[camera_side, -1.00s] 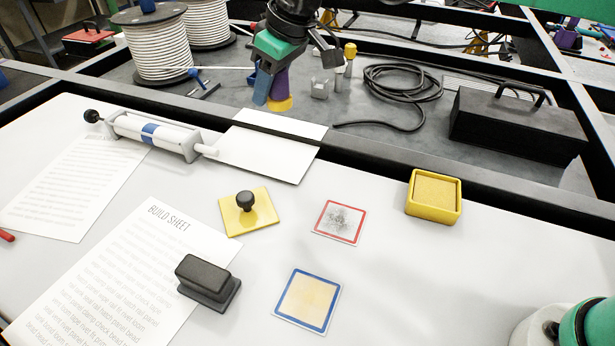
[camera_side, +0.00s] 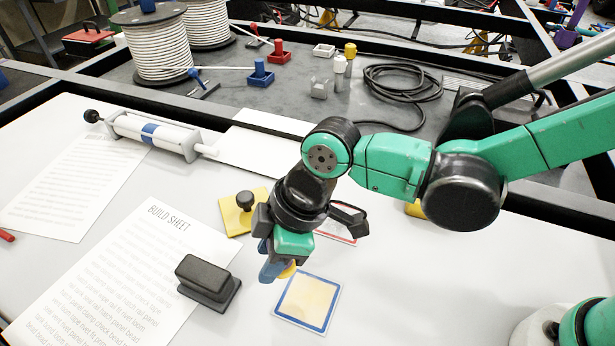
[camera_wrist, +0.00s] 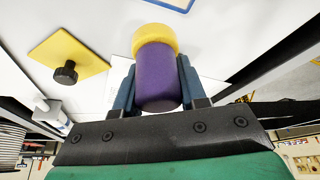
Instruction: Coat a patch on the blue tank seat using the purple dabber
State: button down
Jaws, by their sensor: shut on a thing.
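My gripper (camera_side: 279,262) is shut on the purple dabber, which has a yellow tip. In the wrist view the dabber (camera_wrist: 157,75) stands between the two blue fingers. In the side view only a bit of its yellow tip (camera_side: 288,271) shows beside the fingers. The tank seat, a blue-bordered square with a pale tan middle (camera_side: 307,301), lies flat on the white table. My gripper is above the table, just beyond and left of the seat's upper left corner. In the wrist view an edge of the blue border (camera_wrist: 178,4) shows at the top.
A yellow plate with a black knob (camera_side: 245,201) lies behind my gripper. A black block-shaped tool (camera_side: 207,281) stands to its left. The red-bordered square (camera_side: 340,232) and a yellow box (camera_side: 415,209) are partly hidden by my arm. Table right of the seat is clear.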

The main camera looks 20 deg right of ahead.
aim_at(282, 282)
notch_tip(282, 282, down, 5)
jog(key=shift+r, duration=0.1)
jog(key=shift+s+d+f, duration=0.2)
jog(key=shift+s+d, duration=0.25)
jog(key=shift+d, duration=0.05)
jog(key=shift+s+d+f, duration=0.2)
jog(key=shift+s+d, duration=1.7)
jog(key=shift+w+a, duration=2.4)
jog(key=shift+w+d, duration=0.2)
jog(key=shift+w, duration=0.05)
jog(key=shift+s+d, duration=0.15)
jog(key=shift+d, duration=0.15)
jog(key=shift+s+d, duration=2.1)
jog(key=shift+w+a, duration=2.1)
jog(key=shift+w+a+r, duration=0.1)
jog(key=shift+r, duration=0.5)
jog(key=shift+w+a+r, duration=0.1)
jog(key=shift+r, duration=3.35)
